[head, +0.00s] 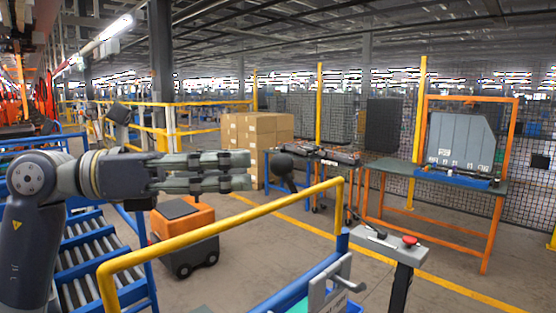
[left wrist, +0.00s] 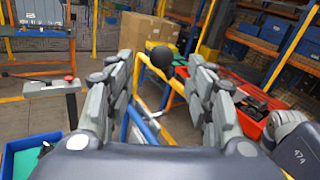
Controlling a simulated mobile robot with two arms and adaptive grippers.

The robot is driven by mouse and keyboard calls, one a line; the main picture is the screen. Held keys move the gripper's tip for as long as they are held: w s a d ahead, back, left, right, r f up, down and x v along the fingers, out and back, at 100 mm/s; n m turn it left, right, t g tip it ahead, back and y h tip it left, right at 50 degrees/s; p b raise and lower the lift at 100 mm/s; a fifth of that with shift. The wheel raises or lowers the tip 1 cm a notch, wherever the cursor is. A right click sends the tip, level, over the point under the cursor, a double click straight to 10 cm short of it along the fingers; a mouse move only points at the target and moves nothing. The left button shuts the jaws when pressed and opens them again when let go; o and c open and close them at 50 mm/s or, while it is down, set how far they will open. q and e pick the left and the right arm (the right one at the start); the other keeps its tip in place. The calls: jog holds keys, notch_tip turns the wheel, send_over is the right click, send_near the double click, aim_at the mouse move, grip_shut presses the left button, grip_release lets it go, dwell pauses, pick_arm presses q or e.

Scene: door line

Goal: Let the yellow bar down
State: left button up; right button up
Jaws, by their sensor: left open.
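The yellow bar (head: 240,219) is a bent tube that crosses the front of the head view. It rises from lower left to upper right and turns down at both ends. My left gripper (head: 246,170) comes in from the left and shows above the bar, pointing right. Its fingers are apart with nothing between them in the head view. In the left wrist view my left gripper (left wrist: 160,92) is open, and yellow tubing (left wrist: 149,64) shows beyond the gap. Contact with the bar is not visible. My right gripper is not in view.
A post with a red button (head: 410,241) stands right of the bar. An orange cart (head: 184,225) and blue roller conveyor (head: 88,263) lie behind it at left. A dark ball (left wrist: 162,57) shows beyond my fingers. Cartons (head: 255,140) and an orange-framed workbench (head: 435,181) stand farther back.

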aim_at(280, 166)
pick_arm(q)
jog(key=d, duration=0.2)
jog(key=d+p, duration=0.1)
jog(key=d, duration=0.1)
jog(key=w+d+p, duration=0.1)
jog(key=d, duration=0.1)
jog(key=shift+r, duration=0.15)
jog(key=shift+w+d, duration=0.1)
jog(key=shift+d, duration=0.45)
grip_shut()
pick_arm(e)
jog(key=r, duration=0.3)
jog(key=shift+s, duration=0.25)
